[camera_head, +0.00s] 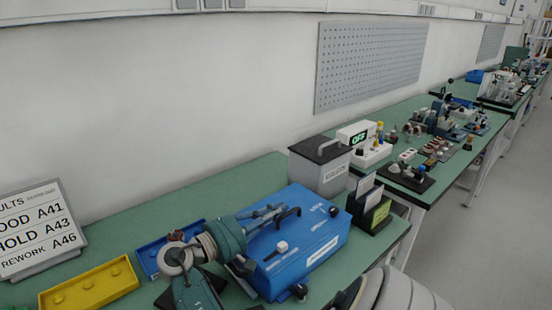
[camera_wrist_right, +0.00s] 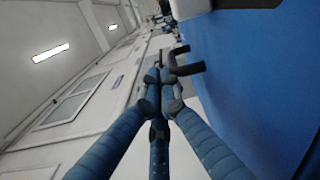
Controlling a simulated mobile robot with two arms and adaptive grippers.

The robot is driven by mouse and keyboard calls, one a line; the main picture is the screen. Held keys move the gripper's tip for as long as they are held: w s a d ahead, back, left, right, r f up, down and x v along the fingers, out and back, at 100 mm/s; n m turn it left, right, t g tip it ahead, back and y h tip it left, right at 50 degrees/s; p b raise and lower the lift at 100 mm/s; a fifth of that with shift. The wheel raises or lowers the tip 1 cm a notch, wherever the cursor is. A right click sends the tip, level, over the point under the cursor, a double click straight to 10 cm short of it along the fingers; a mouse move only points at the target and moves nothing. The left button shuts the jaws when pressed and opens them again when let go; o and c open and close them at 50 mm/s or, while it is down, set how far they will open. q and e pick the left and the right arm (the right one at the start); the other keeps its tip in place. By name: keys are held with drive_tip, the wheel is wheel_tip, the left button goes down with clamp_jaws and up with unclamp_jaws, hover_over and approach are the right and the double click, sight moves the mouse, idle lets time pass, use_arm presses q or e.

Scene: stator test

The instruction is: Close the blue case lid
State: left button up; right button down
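The blue case (camera_head: 310,240) sits on the green bench in the head view. Its lid appears to lie flat over the body, with a black handle (camera_head: 289,214) on top. Whether it is fully latched cannot be told. My right gripper (camera_head: 280,209) is over the lid's left part, its fingertips near the handle. In the right wrist view my right gripper (camera_wrist_right: 160,76) shows its fingers drawn together at the tips, with nothing clearly held. The case's blue surface (camera_wrist_right: 250,80) fills the right side there. My left gripper is not in view.
A yellow tray (camera_head: 90,287) and a blue tray (camera_head: 150,256) lie left of the case. A grey lidded box (camera_head: 318,170) stands behind it, and a black card holder (camera_head: 370,208) is at its right. A results board (camera_head: 38,230) stands far left.

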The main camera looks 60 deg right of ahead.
drive_tip(key=shift+s+a+f, duration=0.1)
drive_tip(key=shift+f, duration=0.5)
drive_tip(key=c, duration=1.8)
unclamp_jaws()
drive_tip(key=shift+c, duration=0.2)
drive_tip(key=shift+r, duration=0.1)
wheel_tip(320, 180, up, 10)
drive_tip(key=shift+r, duration=0.2)
